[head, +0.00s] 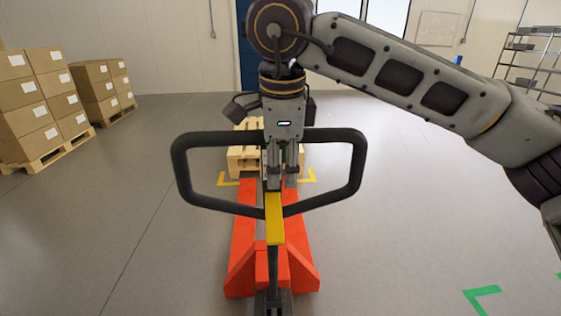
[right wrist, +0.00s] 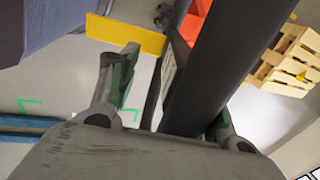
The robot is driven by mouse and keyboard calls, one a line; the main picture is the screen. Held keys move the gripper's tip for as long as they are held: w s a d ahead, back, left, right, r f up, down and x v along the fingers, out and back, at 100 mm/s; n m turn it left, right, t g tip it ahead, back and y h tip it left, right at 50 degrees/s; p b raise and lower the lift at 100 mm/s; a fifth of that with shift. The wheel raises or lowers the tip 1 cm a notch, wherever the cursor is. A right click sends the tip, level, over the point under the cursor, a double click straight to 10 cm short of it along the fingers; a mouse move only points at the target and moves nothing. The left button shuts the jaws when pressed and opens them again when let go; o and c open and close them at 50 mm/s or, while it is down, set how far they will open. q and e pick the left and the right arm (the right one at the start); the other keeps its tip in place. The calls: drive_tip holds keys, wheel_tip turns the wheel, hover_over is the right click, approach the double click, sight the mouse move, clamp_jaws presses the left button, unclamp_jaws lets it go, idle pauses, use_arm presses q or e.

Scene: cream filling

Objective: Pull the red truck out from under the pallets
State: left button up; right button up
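The red truck (head: 241,257) stands in front of me, its forks running away from me toward the wooden pallets (head: 240,160). Its black loop handle (head: 182,172) rises toward me above a yellow stem (head: 274,222). My right gripper (head: 283,180) points down at the middle of the handle and hides part of its upper bar. In the right wrist view, a black bar (right wrist: 225,60) passes between the spread fingers, with a gap to the left finger. The fork tips are hidden. The pallets also show in the right wrist view (right wrist: 285,65). My left gripper is out of view.
Cartons on pallets (head: 30,105) stand at the left. Metal shelves (head: 525,65) stand at the far right. Yellow floor marks (head: 308,177) lie by the pallets and a green mark (head: 482,295) lies at the lower right. The floor on both sides is clear.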

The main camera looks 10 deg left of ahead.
drive_tip(key=shift+s+d+r, duration=0.15)
drive_tip(key=shift+s+r, duration=0.1)
drive_tip(key=shift+s, duration=0.05)
drive_tip(key=shift+r, duration=0.5)
wheel_tip(320, 180, up, 11)
drive_tip(key=s, duration=0.2)
drive_tip(key=shift+s+d+f, duration=0.15)
drive_tip(key=shift+d, duration=0.1)
idle(0.3)
